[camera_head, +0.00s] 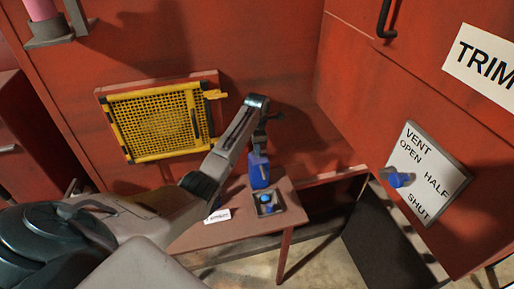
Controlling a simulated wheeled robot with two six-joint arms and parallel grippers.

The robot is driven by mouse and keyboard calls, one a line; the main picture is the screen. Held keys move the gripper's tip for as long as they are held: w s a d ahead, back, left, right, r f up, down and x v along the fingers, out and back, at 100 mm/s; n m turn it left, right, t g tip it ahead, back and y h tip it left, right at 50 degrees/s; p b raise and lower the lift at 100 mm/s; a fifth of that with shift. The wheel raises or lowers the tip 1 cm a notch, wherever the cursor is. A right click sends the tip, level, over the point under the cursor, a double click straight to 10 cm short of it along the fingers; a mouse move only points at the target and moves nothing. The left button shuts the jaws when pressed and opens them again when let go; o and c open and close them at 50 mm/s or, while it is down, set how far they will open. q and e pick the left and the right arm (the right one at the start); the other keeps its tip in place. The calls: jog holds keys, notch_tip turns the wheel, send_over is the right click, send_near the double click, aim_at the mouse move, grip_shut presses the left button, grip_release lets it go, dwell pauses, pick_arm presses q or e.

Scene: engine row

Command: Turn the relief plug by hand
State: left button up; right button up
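A small round blue plug (266,200) sits in a dark square fitting (277,209) on top of a small brown table (215,233); I take it to be the relief plug. My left arm comes in from the left, bends over at its wrist and points down above the table. My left gripper (261,186), with a blue block-like part at its end, is right above the plug. I cannot tell whether it touches the plug or whether its fingers are open or shut. My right gripper is not in view.
A white label card (217,215) is at the table's front left. A yellow mesh panel (158,120) is on the red wall behind. At right, a vent plate (429,172) marked OPEN, HALF and SHUT carries a blue knob (399,179). A dark step-like box (385,245) stands right of the table.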

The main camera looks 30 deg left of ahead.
pick_arm(q)
grip_shut()
